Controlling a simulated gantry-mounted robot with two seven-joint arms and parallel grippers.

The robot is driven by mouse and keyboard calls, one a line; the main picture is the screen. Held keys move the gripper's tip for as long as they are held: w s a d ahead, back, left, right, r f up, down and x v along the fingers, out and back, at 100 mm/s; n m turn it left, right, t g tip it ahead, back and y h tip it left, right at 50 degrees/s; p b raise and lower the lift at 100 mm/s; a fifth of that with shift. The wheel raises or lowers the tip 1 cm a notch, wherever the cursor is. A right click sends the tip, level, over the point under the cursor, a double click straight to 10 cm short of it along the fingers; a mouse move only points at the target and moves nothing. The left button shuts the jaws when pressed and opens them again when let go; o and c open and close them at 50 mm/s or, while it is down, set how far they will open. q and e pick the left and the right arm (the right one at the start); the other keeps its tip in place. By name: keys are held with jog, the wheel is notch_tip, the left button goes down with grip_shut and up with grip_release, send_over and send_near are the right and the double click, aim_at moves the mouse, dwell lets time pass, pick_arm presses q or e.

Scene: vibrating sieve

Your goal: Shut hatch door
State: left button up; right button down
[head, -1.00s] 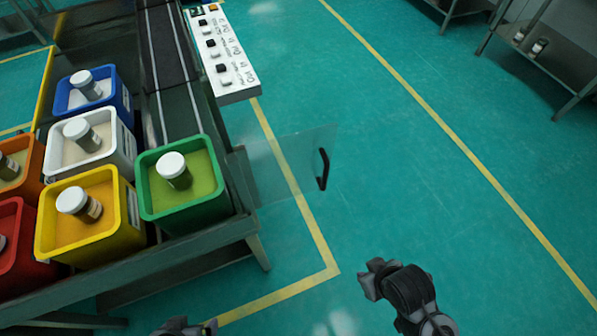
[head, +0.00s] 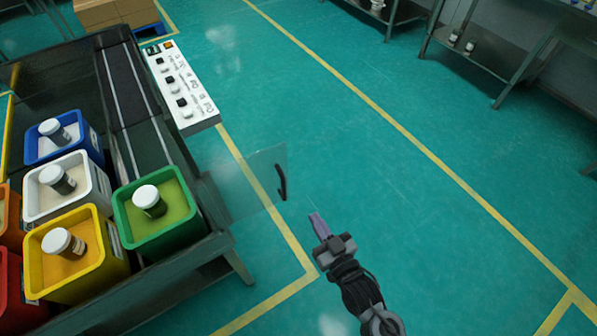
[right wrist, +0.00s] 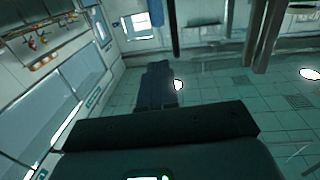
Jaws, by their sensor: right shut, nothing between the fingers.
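The hatch door (head: 250,184) is a clear panel standing open, swung out from the right side of the machine's frame. Its dark handle (head: 281,182) sits at the outer edge. My right gripper (head: 317,222) is shut and empty, a little below and to the right of the handle, apart from it. In the right wrist view the gripper (right wrist: 158,80) shows as a dark shape and no door can be made out. My left gripper is not in view.
A control panel (head: 178,85) with several buttons sits above the door. Green (head: 157,237), white (head: 70,211), yellow and blue bins with jars stand on the machine at left. Floor to the right is clear. Metal shelves (head: 478,62) stand at the back right.

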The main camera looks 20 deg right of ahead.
jog(key=r, duration=0.1)
jog(key=b, duration=0.3)
send_near(286, 167)
jog(key=w, duration=0.5)
jog(key=shift+w+a, duration=0.25)
jog(key=shift+a, duration=0.05)
jog(key=shift+w, duration=0.65)
jog(key=shift+w, duration=0.1)
